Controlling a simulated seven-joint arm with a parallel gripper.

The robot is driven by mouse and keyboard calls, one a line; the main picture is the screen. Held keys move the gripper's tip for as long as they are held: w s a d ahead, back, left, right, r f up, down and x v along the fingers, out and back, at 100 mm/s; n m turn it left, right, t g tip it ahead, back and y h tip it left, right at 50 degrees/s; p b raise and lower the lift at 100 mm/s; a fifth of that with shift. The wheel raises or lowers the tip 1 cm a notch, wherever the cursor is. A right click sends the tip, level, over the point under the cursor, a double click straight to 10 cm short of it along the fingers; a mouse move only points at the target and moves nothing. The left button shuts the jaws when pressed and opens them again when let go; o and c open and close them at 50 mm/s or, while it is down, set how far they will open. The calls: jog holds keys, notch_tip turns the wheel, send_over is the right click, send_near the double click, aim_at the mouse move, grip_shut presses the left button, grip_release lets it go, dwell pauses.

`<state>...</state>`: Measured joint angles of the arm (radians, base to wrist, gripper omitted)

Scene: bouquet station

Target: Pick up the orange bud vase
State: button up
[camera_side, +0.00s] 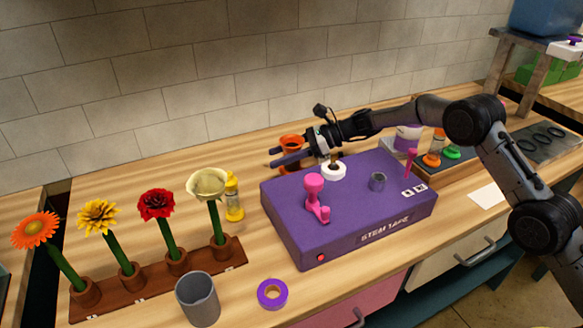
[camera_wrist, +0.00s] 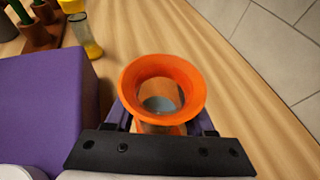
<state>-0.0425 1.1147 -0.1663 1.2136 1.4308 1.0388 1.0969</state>
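The orange bud vase (camera_side: 291,141) stands on the wooden counter behind the purple stem tape box, near the tiled wall. In the wrist view its wide flared rim (camera_wrist: 131,78) faces the camera, with a grey inside bottom. My gripper (camera_side: 277,158) reaches in low from the right, with its fingers at the vase. In the wrist view my gripper (camera_wrist: 161,122) has one dark purple finger on each side of the vase, spread apart. The rim hides much of the fingers, so I cannot tell whether they touch the vase. The fingers partly hide the vase's lower body in the side view.
The purple box (camera_side: 345,228) lies right beside the vase, also seen in the wrist view (camera_wrist: 40,110). A wooden rack (camera_side: 150,281) holds several flowers. A grey cup (camera_side: 197,300) and purple tape roll (camera_side: 272,293) are in front.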

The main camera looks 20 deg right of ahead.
grip_shut()
jog(key=shift+r, duration=0.1)
